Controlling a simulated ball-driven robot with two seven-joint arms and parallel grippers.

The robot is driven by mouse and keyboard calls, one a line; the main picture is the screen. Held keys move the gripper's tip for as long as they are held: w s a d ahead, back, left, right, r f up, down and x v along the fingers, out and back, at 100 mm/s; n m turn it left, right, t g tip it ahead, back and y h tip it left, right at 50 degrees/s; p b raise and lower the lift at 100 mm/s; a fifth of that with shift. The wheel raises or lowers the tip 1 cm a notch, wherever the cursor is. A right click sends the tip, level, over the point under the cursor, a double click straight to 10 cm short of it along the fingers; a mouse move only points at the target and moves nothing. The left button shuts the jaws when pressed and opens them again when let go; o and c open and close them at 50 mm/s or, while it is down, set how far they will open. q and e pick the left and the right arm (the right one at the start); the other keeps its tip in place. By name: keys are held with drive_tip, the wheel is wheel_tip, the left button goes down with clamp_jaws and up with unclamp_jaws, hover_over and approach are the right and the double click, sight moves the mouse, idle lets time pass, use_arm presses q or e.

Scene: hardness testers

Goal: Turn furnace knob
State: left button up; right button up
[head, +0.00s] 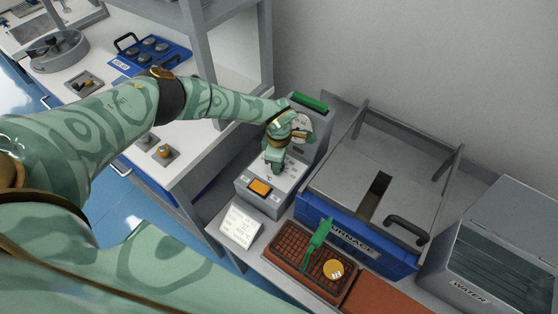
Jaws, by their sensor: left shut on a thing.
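The furnace (330,207) is a grey box with a blue front lettered FURNACE, right of centre. A grey control box (252,199) with an orange switch (260,187) stands at its left. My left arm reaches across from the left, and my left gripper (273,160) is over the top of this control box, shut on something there. The gripper hides most of what it holds, so the furnace knob itself is not clearly seen. A pale round dial (302,126) shows just behind the gripper. My right gripper is not in view.
A brown grated tray (284,263) with a green-handled tool (319,236) and a brass disc (334,269) lies in front of the furnace. A metal water tank (486,263) stands at right. A white card (239,227) sits near the front edge.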

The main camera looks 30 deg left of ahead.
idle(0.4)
use_arm(q)
drive_tip(key=o, duration=1)
wheel_tip(320, 180, up, 16)
drive_tip(key=p, duration=0.4)
drive_tip(key=shift+r+p, duration=0.1)
drive_tip(key=shift+p, duration=0.3)
